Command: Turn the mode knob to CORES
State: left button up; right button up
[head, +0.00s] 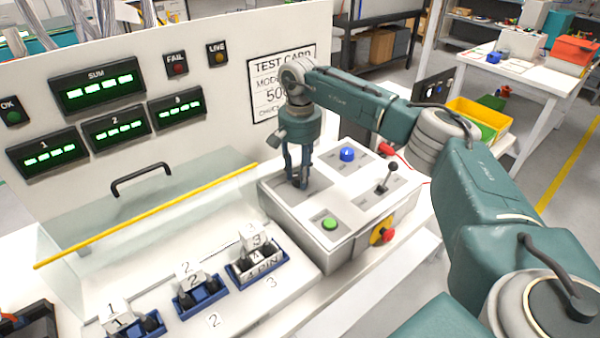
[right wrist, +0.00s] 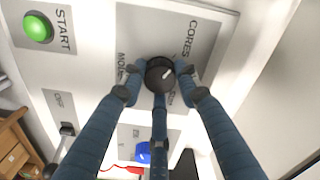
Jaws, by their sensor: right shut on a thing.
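The mode knob (right wrist: 154,82) is black and round, on a grey plate with the words MODE and CORES (right wrist: 190,38). Its short white pointer mark slants toward the upper right in the right wrist view, roughly toward the CORES side. Another label beside the knob is partly hidden by a finger. My right gripper (right wrist: 158,73) is shut on the knob, with fingers on both sides and one below. In the head view my right gripper (head: 299,181) points down at the control box's back left plate and hides most of the knob. My left gripper is not in view.
A clear guard with a yellow edge (head: 150,217) and blue connector holders (head: 200,300) stand to the left.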

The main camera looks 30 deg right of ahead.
jog(key=o, duration=1.2)
jog(key=shift+c, duration=0.2)
jog(key=shift+r, duration=0.1)
notch_tip(320, 180, up, 12)
